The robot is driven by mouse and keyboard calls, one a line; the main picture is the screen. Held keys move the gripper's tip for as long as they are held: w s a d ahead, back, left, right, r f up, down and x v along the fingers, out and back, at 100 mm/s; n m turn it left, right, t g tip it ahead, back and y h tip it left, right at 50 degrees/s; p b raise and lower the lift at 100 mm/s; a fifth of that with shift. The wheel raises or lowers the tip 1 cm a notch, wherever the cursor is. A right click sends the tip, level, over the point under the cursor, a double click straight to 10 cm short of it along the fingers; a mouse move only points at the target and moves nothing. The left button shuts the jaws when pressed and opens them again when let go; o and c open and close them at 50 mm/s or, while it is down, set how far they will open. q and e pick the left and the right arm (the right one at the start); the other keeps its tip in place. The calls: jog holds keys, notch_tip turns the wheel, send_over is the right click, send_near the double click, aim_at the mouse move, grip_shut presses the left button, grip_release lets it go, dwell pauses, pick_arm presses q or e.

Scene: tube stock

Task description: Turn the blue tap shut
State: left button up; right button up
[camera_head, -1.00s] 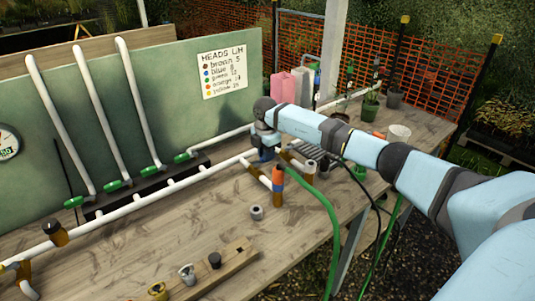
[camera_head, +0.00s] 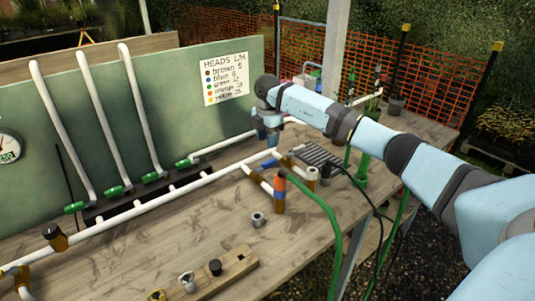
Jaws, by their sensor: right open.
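My right gripper (camera_head: 268,140) points down over the far end of the white pipe run, in front of the green board. It is open, but its small fingertips are hard to make out. My left gripper is out of view.
The white pipe (camera_head: 165,193) runs along the wooden bench (camera_head: 180,235). Green taps (camera_head: 113,190) sit at the feet of the upright pipes. A grey ring (camera_head: 258,219) and a wooden block (camera_head: 235,266) with fittings lie in front. My right arm crosses the bench's right side.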

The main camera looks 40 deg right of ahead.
notch_tip(320, 180, up, 5)
jog(key=shift+r, duration=0.1)
dwell(0.6)
